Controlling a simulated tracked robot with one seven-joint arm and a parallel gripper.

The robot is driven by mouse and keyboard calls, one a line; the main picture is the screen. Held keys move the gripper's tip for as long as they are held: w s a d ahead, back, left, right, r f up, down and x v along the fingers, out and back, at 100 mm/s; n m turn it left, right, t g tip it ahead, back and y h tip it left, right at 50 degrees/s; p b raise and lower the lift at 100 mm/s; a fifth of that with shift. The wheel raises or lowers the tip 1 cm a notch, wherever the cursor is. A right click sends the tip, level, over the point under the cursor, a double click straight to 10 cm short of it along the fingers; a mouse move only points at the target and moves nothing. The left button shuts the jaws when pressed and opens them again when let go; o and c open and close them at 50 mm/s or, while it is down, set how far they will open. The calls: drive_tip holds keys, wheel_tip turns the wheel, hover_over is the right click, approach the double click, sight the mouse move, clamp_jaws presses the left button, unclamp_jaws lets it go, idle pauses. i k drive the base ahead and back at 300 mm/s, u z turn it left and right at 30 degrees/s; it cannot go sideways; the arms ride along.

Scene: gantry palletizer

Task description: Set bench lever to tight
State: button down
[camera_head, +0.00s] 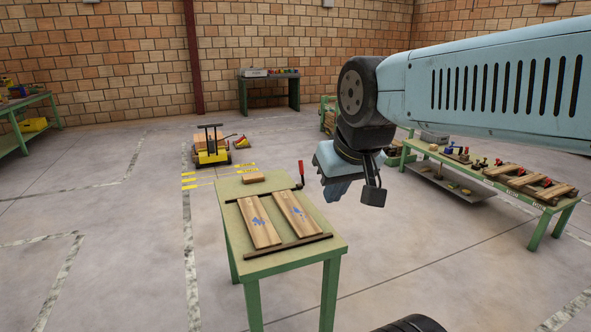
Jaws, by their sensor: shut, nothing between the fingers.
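The bench (237,212) is a green table in the middle of the camera_head view. The bench lever (301,169) has a red handle and stands roughly upright at the bench's far right corner, at the end of a dark bar (230,200). My gripper (337,192) hangs from my arm to the right of the lever, pointing down. It is shut and empty, and looks apart from the lever. How far apart they are in depth is hard to tell. The lever's base is small and unclear.
Two wooden boards (260,222) with blue marks lie on the bench between dark bars; a wooden block (253,177) lies behind. Another green table (548,207) with tools and boards stands right. A yellow cart (211,152) stands behind. Floor left of the bench is clear.

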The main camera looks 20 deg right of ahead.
sight(302, 173)
drive_tip(key=u, duration=0.1)
drive_tip(key=i, duration=1)
drive_tip(key=z, duration=0.1)
